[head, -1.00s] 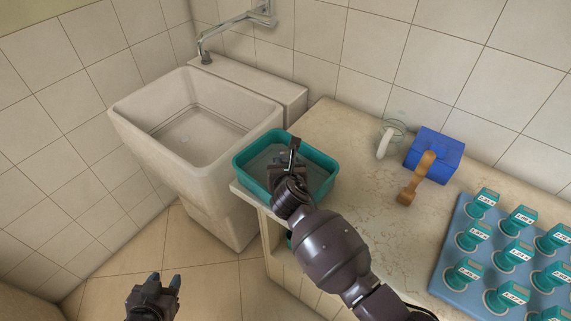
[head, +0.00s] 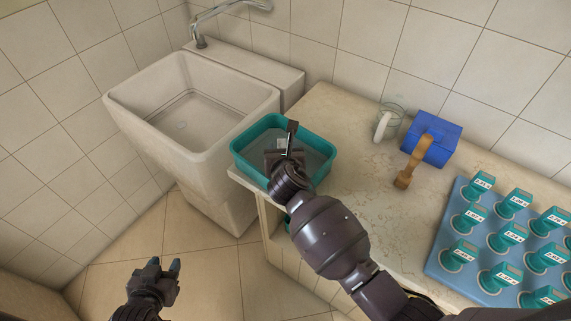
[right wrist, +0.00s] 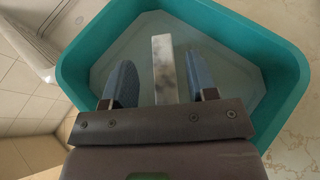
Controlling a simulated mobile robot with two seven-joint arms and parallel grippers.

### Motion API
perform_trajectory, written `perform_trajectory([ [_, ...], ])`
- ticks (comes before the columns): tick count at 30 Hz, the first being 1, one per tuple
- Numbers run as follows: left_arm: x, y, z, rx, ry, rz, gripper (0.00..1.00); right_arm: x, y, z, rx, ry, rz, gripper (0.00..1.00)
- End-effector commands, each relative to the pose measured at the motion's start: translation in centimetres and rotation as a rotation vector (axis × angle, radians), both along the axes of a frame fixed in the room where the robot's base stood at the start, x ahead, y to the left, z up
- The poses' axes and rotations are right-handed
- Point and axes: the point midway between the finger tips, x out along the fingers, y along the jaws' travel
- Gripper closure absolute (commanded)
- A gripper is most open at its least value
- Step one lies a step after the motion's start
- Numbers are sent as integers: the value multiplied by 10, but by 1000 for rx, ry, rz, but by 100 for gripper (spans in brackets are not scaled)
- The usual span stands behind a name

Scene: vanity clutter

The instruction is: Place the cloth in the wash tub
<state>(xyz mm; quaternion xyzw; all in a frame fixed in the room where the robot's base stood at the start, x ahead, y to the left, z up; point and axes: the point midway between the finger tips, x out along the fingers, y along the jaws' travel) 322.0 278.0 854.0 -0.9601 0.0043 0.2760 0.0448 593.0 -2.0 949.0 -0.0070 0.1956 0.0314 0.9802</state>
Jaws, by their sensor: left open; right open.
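A narrow white-grey mottled piece (right wrist: 163,65), which may be the cloth, is in the teal basin; a small pale bit of it shows in the head view (head: 282,143). My right gripper (head: 287,143) is over the teal basin (head: 241,157), pointing down into it. In the right wrist view its two fingers are apart, one on each side of the pale piece; whether they touch it I cannot tell. The large pale wash tub (head: 147,85) stands left of the counter, and its visible inside is empty. My left gripper (head: 166,266) is open and empty, low over the floor.
The counter (head: 335,125) carries a clear jug (head: 387,122), a blue box (head: 436,143), a wooden-handled tool (head: 414,162) and a blue tray (head: 441,258) of several teal-capped containers. A metal tap (head: 215,15) is above the tub. The counter behind the basin is clear.

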Motion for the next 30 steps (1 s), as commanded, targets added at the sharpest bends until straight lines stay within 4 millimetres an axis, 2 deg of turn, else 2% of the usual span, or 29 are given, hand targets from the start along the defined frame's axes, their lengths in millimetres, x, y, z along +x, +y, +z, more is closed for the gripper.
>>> perform_trajectory([
  [15, -4, 1, 0, 0, 15, 1, 57, -81, -6, 34, 0, 0, 0, 47],
  [21, -5, 1, 0, 0, 17, 3, 57, -97, -7, 40, 0, 0, -1, 47],
  [30, -4, 1, 2, 0, 12, 2, 57, -100, -7, 41, 0, 0, 0, 47],
])
